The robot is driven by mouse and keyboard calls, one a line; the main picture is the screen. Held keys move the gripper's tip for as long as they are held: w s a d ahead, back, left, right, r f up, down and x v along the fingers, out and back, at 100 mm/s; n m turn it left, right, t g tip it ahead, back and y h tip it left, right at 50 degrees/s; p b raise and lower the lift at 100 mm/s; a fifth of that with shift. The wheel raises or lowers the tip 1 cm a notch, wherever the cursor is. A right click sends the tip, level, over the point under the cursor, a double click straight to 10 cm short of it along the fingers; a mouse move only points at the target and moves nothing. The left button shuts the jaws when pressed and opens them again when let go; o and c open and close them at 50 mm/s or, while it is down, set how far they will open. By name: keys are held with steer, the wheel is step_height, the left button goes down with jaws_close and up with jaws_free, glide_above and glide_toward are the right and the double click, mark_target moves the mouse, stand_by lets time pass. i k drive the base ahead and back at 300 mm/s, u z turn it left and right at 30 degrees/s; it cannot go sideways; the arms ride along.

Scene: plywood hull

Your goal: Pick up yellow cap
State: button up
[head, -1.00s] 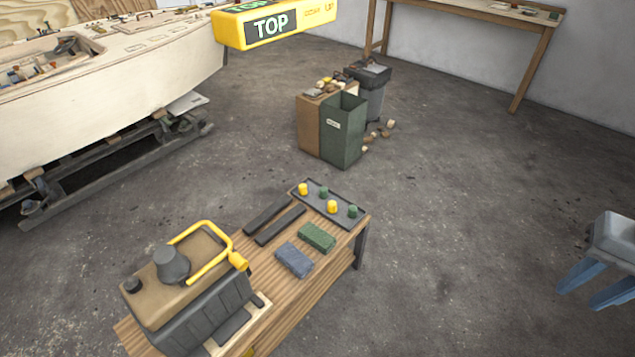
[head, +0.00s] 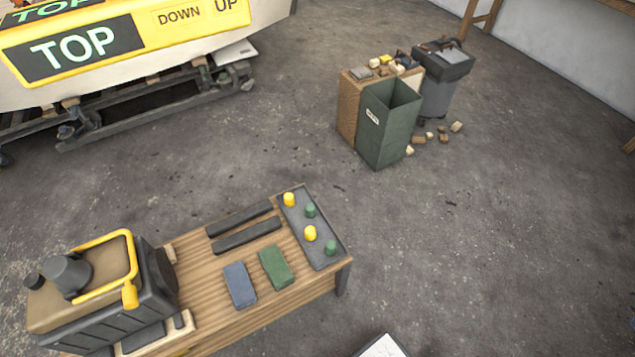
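Two yellow caps stand on a dark grey tray (head: 318,227) at the right end of the wooden bench (head: 207,268). One yellow cap (head: 288,199) is at the tray's far left corner; the other yellow cap (head: 309,233) is nearer, at the left side of the tray's front half. A green cap (head: 309,210) and another green cap (head: 330,247) stand along the tray's right side. All caps look upright and apart from each other. My gripper is not in view.
Left of the tray lie two dark bars (head: 247,235), a green block (head: 275,267) and a blue block (head: 239,285). A machine with a yellow handle (head: 130,295) fills the bench's left. A green bin (head: 388,125) stands beyond open floor.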

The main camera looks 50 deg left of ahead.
mark_target(288, 201)
steer(key=i, duration=0.35)
steer(key=u, duration=2.45)
steer(key=i, duration=0.5)
steer(key=z, duration=0.05)
